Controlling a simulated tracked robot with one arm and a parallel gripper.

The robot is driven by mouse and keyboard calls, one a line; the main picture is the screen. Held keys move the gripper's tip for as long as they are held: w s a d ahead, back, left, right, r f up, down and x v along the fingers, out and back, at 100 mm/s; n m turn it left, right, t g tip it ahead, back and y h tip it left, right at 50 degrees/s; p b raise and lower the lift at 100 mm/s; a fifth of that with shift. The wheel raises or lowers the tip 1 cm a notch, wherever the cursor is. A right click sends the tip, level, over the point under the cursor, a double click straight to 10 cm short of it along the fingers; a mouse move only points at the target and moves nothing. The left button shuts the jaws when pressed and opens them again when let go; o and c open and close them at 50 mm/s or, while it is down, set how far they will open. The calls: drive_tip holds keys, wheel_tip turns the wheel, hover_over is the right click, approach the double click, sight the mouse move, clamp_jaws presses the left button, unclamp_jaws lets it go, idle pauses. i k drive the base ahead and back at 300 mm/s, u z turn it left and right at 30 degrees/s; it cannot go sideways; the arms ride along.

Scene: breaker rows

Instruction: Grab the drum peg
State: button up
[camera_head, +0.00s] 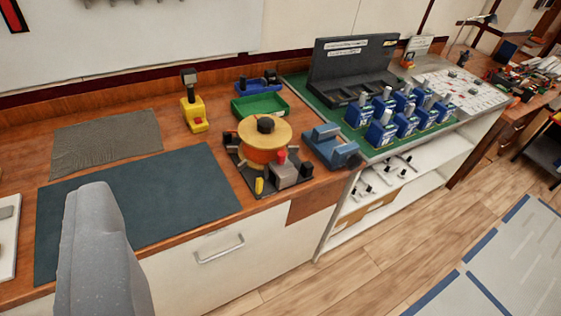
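A round drum (258,150) with a yellow top and an orange body stands on a dark base plate on the wooden workbench, near the middle of the view. A short black peg (265,125) stands upright on top of the drum. A grey part of my gripper (97,245) shows at the lower left, over the dark mat. It is well to the left of the drum and apart from it. Only this one part shows, so I cannot see whether the gripper is open or shut.
A dark mat (150,205) lies left of the drum. A yellow tool (193,108) and a green tray (260,105) stand behind it. A blue vise-like device (328,147) is close on its right. Several blue breakers (382,130) stand farther right on a green board.

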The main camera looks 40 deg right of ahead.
sight(282, 155)
drive_tip(key=u, duration=2)
drive_tip(key=k, duration=0.85)
drive_tip(key=z, duration=1.6)
drive_tip(key=i, duration=1)
drive_tip(key=u, duration=0.05)
